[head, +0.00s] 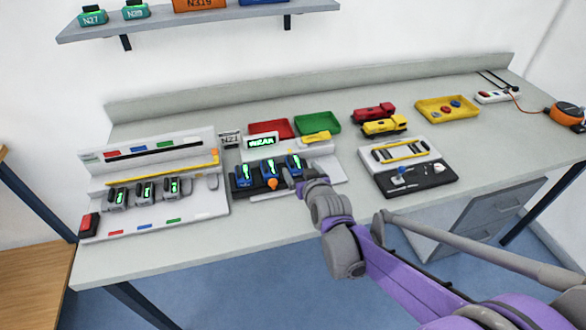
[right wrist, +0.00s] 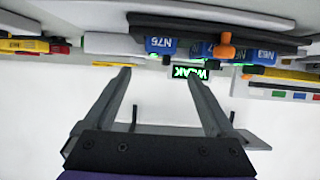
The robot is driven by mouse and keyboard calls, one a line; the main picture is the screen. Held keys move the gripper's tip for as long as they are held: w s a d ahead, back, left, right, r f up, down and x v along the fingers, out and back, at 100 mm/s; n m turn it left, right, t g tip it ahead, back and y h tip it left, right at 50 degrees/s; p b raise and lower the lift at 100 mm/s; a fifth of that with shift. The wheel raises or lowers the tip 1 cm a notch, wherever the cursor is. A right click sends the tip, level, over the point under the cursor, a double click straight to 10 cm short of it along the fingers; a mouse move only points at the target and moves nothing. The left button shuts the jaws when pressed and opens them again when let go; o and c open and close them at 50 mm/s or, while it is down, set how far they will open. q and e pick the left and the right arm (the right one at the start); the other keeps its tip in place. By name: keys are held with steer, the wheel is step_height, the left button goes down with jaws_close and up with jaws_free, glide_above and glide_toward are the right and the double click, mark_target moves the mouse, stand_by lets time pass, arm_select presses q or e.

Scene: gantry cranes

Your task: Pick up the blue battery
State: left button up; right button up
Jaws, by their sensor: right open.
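Three blue batteries stand in a row in the dark tester: a left one (head: 244,174), a middle one (head: 269,168) and a right one (head: 294,164), each with a green display on top. In the right wrist view, which is upside down, a blue battery marked N76 (right wrist: 160,46) and one marked N63 (right wrist: 262,55) show beside an orange knob (right wrist: 226,48). My right gripper (head: 291,177) is close by the right end of the row. Its fingers (right wrist: 159,74) are open and empty, apart from the batteries. My left gripper is not in view.
A sign (head: 261,142) reading WEAK stands behind the row. A charging rack (head: 205,203) with grey batteries is to the left. A tool board (head: 435,185), red tray (head: 270,128), green tray (head: 317,124) and toy trucks (head: 384,126) are on the bench. The bench front (head: 150,258) is clear.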

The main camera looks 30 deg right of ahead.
mark_target(292, 157)
steer(key=shift+x, duration=4)
steer(key=shift+d, duration=0.1)
steer(key=shift+c, duration=0.3)
steer(key=shift+r, duration=0.1)
jaws_close()
